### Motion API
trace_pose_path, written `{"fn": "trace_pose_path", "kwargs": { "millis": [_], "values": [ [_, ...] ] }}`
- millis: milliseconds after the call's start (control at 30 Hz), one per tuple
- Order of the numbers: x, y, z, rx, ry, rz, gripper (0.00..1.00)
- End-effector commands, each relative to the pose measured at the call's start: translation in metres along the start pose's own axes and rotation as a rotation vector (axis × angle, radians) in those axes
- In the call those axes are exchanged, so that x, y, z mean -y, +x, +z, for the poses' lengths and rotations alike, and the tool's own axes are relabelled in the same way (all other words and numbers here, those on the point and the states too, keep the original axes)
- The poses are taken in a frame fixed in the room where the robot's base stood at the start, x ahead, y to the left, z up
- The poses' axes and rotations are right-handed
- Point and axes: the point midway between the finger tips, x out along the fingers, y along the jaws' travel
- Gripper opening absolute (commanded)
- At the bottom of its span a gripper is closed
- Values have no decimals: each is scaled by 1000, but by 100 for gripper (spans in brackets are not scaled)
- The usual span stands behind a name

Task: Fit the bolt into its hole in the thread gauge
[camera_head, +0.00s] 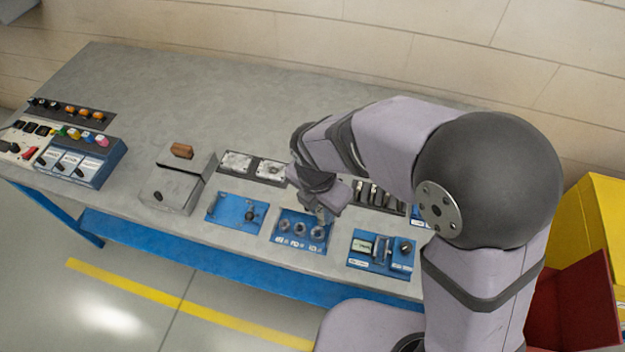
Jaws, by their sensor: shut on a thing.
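The likely thread gauge is the blue block (297,244) with a row of three round grey fittings, at the front middle of the bench. My gripper (324,215) points down at the right-hand end of this block, close to its right fitting. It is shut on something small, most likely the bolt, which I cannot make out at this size. Whether the held thing touches the block or is above it cannot be told from this view.
A blue plate with a dark knob (236,210) lies left of the block, and a blue panel with a meter (380,254) right. A grey box (178,182), switch units (82,162) and a grey plate (254,167) also stand on the bench (225,100). The back is clear.

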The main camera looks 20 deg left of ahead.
Motion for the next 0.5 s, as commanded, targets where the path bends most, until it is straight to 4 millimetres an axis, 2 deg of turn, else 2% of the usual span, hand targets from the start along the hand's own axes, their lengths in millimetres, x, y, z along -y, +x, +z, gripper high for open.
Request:
{"fn": "trace_pose_path", "kwargs": {
  "millis": [67, 100, 300, 500],
  "values": [
    [7, 11, -5, 0, 23, -6, 0],
    [3, 14, -4, 1, 41, -4, 0],
    [-11, 14, 0, 1, 85, -9, 0],
    [-12, 13, 0, 1, 111, -13, 0]
  ]
}}
